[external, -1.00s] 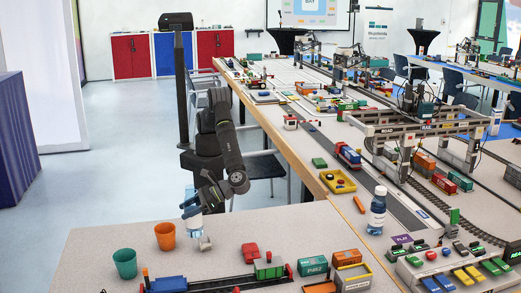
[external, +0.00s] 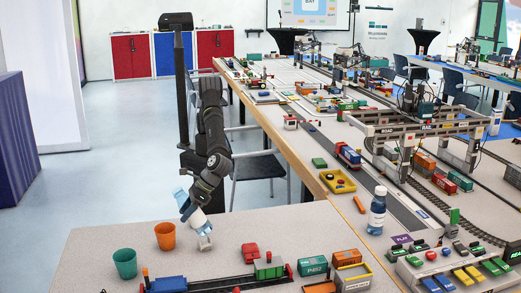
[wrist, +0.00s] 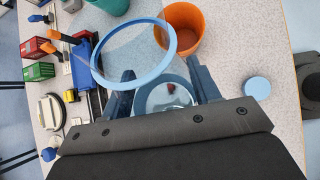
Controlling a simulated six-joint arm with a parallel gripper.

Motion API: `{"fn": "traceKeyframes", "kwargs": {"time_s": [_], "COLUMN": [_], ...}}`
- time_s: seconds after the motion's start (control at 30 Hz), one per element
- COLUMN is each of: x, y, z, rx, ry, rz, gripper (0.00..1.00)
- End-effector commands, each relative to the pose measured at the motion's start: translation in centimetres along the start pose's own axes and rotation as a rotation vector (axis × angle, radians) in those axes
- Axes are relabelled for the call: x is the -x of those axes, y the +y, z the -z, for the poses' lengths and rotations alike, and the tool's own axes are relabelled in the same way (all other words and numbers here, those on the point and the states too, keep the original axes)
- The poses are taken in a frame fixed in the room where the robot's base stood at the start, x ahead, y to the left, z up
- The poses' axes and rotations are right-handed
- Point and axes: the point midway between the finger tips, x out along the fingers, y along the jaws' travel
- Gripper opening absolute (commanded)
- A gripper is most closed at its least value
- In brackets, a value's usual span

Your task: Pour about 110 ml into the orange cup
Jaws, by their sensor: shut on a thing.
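My gripper (external: 188,212) is shut on a clear bottle (external: 197,219) with a light blue rim, held above the near table. The bottle leans with its top to the left. In the wrist view my gripper (wrist: 164,92) has a finger on each side of the bottle (wrist: 150,55), whose open blue ring faces the cups. The orange cup (external: 165,236) stands upright on the table, left of the bottle and apart from it. In the wrist view the orange cup (wrist: 184,32) shows just beyond the ring; no liquid is clearly visible in it. The liquid level in the bottle is hard to read.
A teal cup (external: 125,263) stands left of the orange cup. A toy train (external: 215,282) and containers (external: 313,266) line the near side. A light blue disc (wrist: 257,88) lies on the table. Another bottle (external: 377,211) stands at right.

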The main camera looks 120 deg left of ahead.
Motion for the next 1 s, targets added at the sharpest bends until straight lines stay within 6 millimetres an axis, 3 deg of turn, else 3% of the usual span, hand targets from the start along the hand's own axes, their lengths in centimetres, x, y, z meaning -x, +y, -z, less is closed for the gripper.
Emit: {"fn": "traceKeyframes", "kwargs": {"time_s": [0.27,1.0], "x": [-0.9,-2.5], "y": [-0.2,-0.2], "z": [0.0,3.8], "rx": [-0.046,-0.161], "ry": [0.174,0.638], "rz": [-0.018,-0.064], "gripper": [0.27,0.27]}}
